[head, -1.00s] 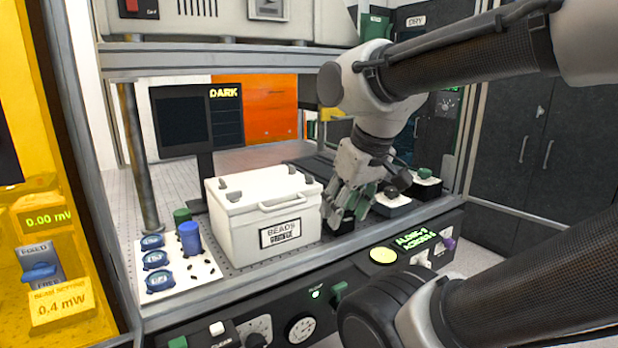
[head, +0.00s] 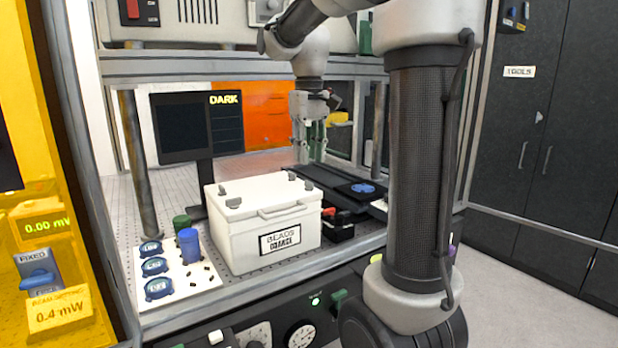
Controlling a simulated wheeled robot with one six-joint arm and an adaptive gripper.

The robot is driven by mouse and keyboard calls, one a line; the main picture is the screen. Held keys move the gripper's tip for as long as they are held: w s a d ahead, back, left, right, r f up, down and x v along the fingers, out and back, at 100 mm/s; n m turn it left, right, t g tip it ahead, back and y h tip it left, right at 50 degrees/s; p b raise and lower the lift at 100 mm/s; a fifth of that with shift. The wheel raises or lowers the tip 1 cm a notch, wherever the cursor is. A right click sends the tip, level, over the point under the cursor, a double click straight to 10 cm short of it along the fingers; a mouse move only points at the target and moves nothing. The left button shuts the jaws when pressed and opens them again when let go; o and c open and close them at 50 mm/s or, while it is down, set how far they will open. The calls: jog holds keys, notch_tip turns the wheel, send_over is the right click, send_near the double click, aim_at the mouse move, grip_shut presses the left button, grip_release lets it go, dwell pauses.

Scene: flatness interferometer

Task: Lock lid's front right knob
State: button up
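A white box with a white lid (head: 262,195) stands on the perforated bench in the head view. It has a front handle and a label reading "BEADS". Grey knobs sit at the lid's corners. The front right knob (head: 309,184) is in plain view; the picture is too small to tell whether it is locked. My gripper (head: 310,158) points down above and behind the lid's right end, apart from the knobs. Its fingers, with green pads, look parted and hold nothing visible.
A blue cylinder (head: 189,245) and blue dials stand on the white plate (head: 178,287) left of the box. A black block with a red part (head: 338,222) stands close to its right. A shelf (head: 200,66) spans above. My arm hides the bench's right part.

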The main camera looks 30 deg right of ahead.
aim_at(309, 185)
notch_tip(309, 185, down, 7)
jog(key=shift+r, duration=0.2)
jog(key=shift+c, duration=0.4)
grip_shut()
